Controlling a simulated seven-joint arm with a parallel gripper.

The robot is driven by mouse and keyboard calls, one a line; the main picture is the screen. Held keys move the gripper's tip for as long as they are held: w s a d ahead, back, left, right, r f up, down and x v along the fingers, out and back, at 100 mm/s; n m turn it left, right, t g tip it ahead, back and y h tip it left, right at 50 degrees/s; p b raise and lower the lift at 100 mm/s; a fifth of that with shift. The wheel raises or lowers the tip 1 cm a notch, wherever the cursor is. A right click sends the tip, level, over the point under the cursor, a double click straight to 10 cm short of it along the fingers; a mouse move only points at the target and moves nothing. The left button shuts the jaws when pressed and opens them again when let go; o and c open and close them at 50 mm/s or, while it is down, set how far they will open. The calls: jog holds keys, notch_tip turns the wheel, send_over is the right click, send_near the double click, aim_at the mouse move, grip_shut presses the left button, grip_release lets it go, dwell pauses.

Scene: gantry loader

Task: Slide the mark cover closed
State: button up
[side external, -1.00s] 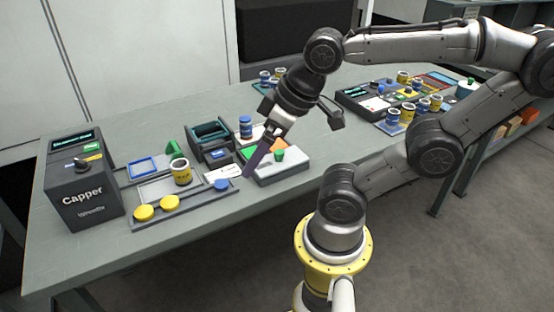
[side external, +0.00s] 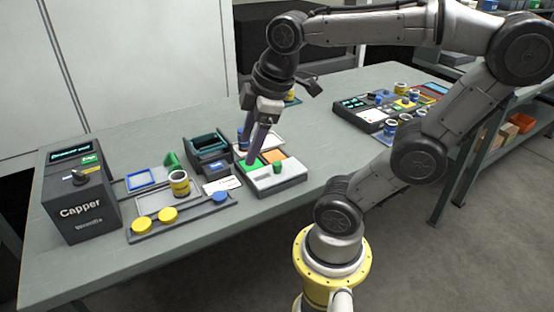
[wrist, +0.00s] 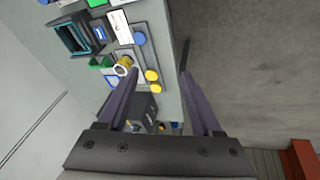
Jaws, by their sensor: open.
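The mark cover appears to be the pale plate (side external: 290,181) with a green knob (side external: 277,168) on top. It lies on the front of a low grey box, and a green patch and an orange patch (side external: 274,155) are exposed behind it. My gripper (side external: 251,162) points down in the side view, its tips in front of the green patch and left of the knob; whether they touch the box cannot be told. In the wrist view my gripper (wrist: 158,70) has its fingers apart with nothing between them. The knob is not clearly seen there.
The Capper machine (side external: 80,205), a yellow jar (side external: 179,183), yellow caps (side external: 168,214) and a blue cap (side external: 220,197) stand to the left. A dark teal-topped holder (side external: 208,150) is close left of my gripper.

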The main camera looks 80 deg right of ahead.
jog(key=w+d+g, duration=0.2)
jog(key=d, duration=0.3)
jog(key=m+g, duration=0.2)
jog(key=m, duration=0.1)
send_over(277, 163)
notch_tip(277, 163, down, 4)
jog(key=shift+y, duration=0.3)
notch_tip(277, 163, down, 13)
jog(key=shift+f, duration=0.2)
grip_shut()
jog(key=shift+r, duration=0.1)
dwell(0.5)
